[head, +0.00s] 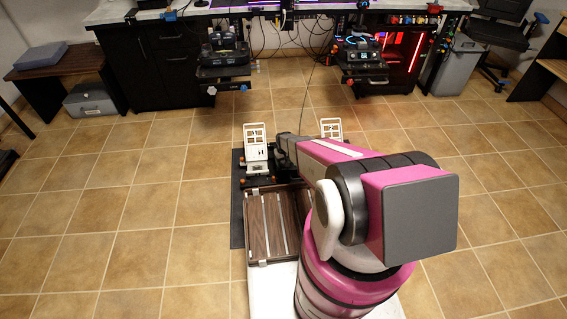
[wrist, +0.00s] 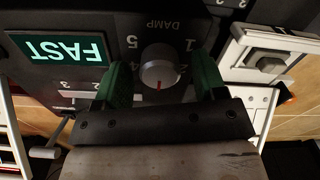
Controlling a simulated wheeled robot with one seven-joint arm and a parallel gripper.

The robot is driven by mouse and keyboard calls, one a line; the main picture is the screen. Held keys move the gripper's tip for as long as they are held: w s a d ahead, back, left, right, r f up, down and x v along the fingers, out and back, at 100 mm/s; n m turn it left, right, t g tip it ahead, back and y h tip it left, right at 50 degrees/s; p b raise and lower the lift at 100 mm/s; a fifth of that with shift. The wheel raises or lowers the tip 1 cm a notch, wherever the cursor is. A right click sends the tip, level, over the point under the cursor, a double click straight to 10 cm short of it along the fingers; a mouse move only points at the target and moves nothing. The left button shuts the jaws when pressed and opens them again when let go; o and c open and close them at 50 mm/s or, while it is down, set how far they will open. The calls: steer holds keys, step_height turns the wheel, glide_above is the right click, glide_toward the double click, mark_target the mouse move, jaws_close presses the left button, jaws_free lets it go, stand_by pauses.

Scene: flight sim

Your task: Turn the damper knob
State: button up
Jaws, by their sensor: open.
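The damper knob (wrist: 160,66) is a round grey dial with a red mark, under the upside-down letters DAMP on a dark panel (wrist: 205,28). Numbers ring it, with 5 and 4 at left and 1 and 2 at right. The red mark points toward the bottom of the picture. My gripper (wrist: 163,78) is open, with one green finger on each side of the knob. Small gaps seem to show between fingers and knob; I cannot tell if either touches. In the head view my arm hides the knob and the gripper.
A lit green FAST display (wrist: 58,48) is left of the knob. A white pedal frame (wrist: 268,62) stands close at right. In the head view, white pedals (head: 256,142) stand on a dark mat beyond a wooden footplate (head: 268,228). Tiled floor lies open on both sides.

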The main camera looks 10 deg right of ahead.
steer(key=shift+f, duration=0.35)
steer(key=shift+c, duration=0.4)
steer(key=c, duration=0.9)
steer(key=shift+o, duration=0.2)
steer(key=shift+m, duration=0.4)
steer(key=m, duration=0.5)
steer(key=shift+m, duration=0.3)
steer(key=m, duration=0.5)
steer(key=shift+r, duration=0.1)
steer(key=shift+m, duration=0.3)
